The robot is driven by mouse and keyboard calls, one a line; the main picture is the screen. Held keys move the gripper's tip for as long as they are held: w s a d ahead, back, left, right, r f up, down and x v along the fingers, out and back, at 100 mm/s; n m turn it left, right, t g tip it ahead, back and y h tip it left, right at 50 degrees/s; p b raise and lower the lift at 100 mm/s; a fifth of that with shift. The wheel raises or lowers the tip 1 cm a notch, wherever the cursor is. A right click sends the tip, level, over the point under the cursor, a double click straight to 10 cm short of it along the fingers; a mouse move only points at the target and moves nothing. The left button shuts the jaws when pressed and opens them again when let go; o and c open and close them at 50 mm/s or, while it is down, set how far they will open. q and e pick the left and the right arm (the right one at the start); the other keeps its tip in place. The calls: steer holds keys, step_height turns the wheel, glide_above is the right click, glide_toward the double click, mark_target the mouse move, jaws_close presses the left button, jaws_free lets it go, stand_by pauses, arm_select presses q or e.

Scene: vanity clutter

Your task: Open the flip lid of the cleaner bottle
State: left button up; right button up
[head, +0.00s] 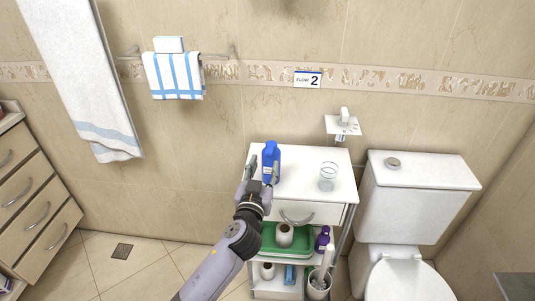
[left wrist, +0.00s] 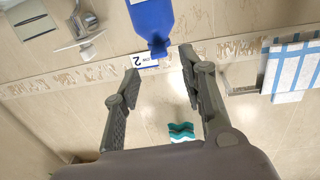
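The blue cleaner bottle (head: 271,159) stands upright on the white cabinet top (head: 312,183), near its left back part. In the left wrist view the scene is upside down, and the bottle (left wrist: 151,15) hangs from the top edge with its blue cap (left wrist: 158,47) pointing down. Whether the flip lid is open or shut is too small to tell. My left gripper (head: 262,173) is at the front of the bottle. It is open, and the left wrist view shows nothing between its spread fingers (left wrist: 160,63). The cap is just beyond the fingertips. My right gripper is not in view.
A clear glass (head: 328,176) stands right of the bottle. A small wall shelf (head: 342,125) with a white dispenser is behind it. A green tray (head: 270,240) and rolls are below. The toilet (head: 405,215) is to the right; a striped towel (head: 174,76) hangs at the back left.

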mark_target(268, 154)
arm_select(q)
steer(key=shift+w+d, duration=0.15)
steer(key=shift+w, duration=1.15)
steer(key=shift+w+d, duration=0.15)
steer(key=shift+w, duration=1.1)
steer(key=shift+c, duration=0.3)
jaws_close()
